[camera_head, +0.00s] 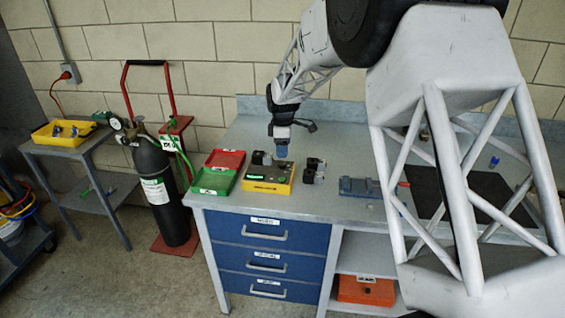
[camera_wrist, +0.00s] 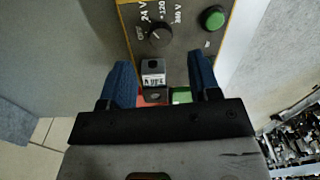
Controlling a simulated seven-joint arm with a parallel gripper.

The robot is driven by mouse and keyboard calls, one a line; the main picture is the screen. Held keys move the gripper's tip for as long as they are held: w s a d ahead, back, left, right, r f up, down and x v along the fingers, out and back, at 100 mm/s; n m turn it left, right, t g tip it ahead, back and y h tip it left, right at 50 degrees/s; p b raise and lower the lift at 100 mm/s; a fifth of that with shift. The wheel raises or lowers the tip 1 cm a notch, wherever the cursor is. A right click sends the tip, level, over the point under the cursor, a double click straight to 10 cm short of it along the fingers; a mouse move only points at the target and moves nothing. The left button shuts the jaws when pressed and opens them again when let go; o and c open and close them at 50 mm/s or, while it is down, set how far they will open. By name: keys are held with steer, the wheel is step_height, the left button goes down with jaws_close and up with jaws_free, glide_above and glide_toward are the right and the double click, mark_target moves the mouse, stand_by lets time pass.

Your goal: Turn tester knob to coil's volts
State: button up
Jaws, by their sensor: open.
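The yellow tester (camera_head: 267,186) stands on the bench. In the wrist view its dark panel (camera_wrist: 188,50) carries a black knob (camera_wrist: 160,36) marked OFF, 24 V, 120 V and a higher voltage that I cannot read surely. The knob's pale mark seems to face the OFF side. A green button (camera_wrist: 212,18) is right of the knob. A black coil block (camera_wrist: 153,75) has a white label too small to read. My gripper (camera_wrist: 162,75) is open, its blue fingers either side of the coil in the picture; I cannot tell their height above it. In the head view my gripper (camera_head: 281,152) is over the tester.
A red tray (camera_head: 225,158) and a green tray (camera_head: 213,181) lie left of the tester. Black blocks (camera_head: 314,170) stand to its right, then a blue-grey fixture (camera_head: 359,187). A gas cylinder (camera_head: 160,185) stands left of the bench. The bench front is clear.

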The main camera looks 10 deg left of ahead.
mark_target(282, 163)
steer(key=shift+s+f, duration=0.1)
steer(key=shift+f, duration=2.9)
steer(key=c, duration=0.9)
steer(key=shift+c, duration=0.2)
steer(key=shift+m, duration=0.3)
steer(key=m, duration=1)
